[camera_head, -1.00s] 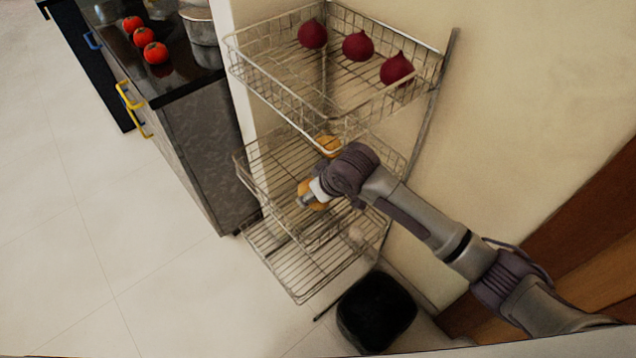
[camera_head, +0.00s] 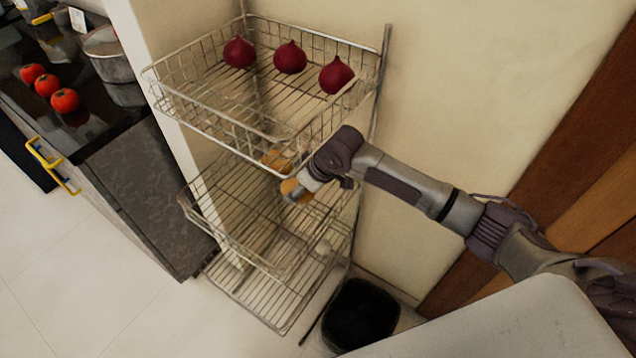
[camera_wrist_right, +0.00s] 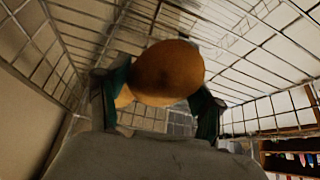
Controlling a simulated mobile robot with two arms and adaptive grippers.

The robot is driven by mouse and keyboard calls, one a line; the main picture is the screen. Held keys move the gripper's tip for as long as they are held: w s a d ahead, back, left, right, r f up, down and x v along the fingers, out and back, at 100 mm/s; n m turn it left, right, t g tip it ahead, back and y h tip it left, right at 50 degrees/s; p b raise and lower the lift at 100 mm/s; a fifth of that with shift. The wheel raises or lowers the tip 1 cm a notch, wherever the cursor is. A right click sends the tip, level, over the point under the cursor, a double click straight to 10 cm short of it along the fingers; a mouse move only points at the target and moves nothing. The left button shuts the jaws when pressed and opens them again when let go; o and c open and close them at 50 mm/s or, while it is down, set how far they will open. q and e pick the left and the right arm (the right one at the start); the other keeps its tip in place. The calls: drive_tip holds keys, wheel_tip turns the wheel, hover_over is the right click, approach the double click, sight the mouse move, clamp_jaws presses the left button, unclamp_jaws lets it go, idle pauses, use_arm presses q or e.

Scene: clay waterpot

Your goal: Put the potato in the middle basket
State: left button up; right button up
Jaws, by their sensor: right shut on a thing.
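The wire rack has three tiers. The middle basket (camera_head: 205,222) hangs below the top basket. My right gripper (camera_head: 298,187) reaches in from the right, shut on a brownish-orange potato (camera_head: 290,191), at the middle basket's level just below the top basket's front. In the right wrist view the potato (camera_wrist_right: 168,72) sits between the two fingers (camera_wrist_right: 160,98), with wire mesh around it. I cannot tell whether it touches the basket. Another yellow-orange item (camera_head: 277,160) shows behind, partly hidden by the top basket's wires. My left gripper is not in view.
The top basket (camera_head: 215,128) holds three dark red onions (camera_head: 290,57). A black bin (camera_head: 360,315) stands below right. A counter with tomatoes (camera_head: 47,85) and a pot (camera_head: 108,55) is at left.

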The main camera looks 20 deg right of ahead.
sight(320, 191)
drive_tip(key=shift+w+d, duration=0.1)
drive_tip(key=shift+d, duration=0.65)
drive_tip(key=d, duration=0.4)
drive_tip(key=shift+w+d, duration=0.1)
drive_tip(key=shift+w, duration=0.25)
drive_tip(key=shift+s+f+b, duration=0.1)
drive_tip(key=shift+f+b, duration=0.25)
drive_tip(key=shift+f, duration=0.35)
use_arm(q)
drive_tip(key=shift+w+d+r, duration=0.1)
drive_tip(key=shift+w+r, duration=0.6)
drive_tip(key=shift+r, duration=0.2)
use_arm(e)
drive_tip(key=shift+f, duration=0.1)
drive_tip(key=o, duration=1.2)
drive_tip(key=shift+o, duration=0.2)
